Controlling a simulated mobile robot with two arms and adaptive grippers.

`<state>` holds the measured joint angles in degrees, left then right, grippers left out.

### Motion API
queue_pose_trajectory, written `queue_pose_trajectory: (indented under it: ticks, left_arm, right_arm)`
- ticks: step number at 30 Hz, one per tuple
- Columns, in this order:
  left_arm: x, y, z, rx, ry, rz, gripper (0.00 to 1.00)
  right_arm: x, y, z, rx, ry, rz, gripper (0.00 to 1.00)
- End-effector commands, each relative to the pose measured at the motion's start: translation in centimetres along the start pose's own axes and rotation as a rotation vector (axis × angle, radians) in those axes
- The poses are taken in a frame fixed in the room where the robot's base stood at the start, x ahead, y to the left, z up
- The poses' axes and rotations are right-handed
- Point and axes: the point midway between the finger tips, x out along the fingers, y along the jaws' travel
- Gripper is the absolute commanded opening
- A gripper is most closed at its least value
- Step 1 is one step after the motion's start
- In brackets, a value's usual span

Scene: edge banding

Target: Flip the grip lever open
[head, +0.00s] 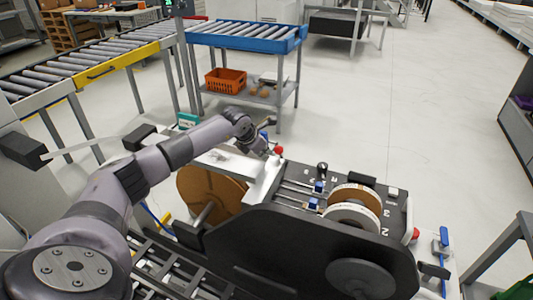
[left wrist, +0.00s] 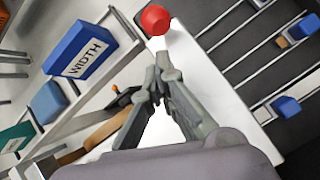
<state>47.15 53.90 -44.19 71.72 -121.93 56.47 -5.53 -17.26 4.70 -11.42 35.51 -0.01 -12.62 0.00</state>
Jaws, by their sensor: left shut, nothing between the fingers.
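A red ball knob (head: 278,150) stands at the left end of the edge banding machine's top (head: 300,172). In the left wrist view the red knob (left wrist: 155,19) is just beyond the fingertips, and I see a small gap between them. I cannot tell for sure that this knob belongs to the grip lever. My left gripper (head: 267,149) is beside the knob in the head view. In the left wrist view its fingers (left wrist: 160,75) meet at the tips with nothing between them. My right gripper is in neither view.
A blue block marked WIDTH (left wrist: 84,50) and an orange-tipped dark handle (left wrist: 120,97) are left of the fingers. Two edge-band rolls (head: 352,214) sit on the machine. A blue roller table (head: 245,38) with an orange crate (head: 225,81) stands behind.

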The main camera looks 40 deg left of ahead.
Motion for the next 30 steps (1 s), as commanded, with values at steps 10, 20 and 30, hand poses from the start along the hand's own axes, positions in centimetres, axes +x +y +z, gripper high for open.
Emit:
queue_pose_trajectory:
  ticks: [10, 20, 30]
  left_arm:
    - [3.2, 0.0, 0.0, 0.000, 0.000, 0.001, 0.00]
    - [3.4, 0.0, 0.0, 0.001, -0.001, 0.001, 0.00]
    - [3.4, 0.3, 0.6, 0.000, -0.002, 0.001, 0.00]
  right_arm:
    - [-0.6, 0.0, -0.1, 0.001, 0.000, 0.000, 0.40]
    - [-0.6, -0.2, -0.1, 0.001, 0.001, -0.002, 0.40]
    - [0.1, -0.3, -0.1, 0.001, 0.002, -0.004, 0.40]
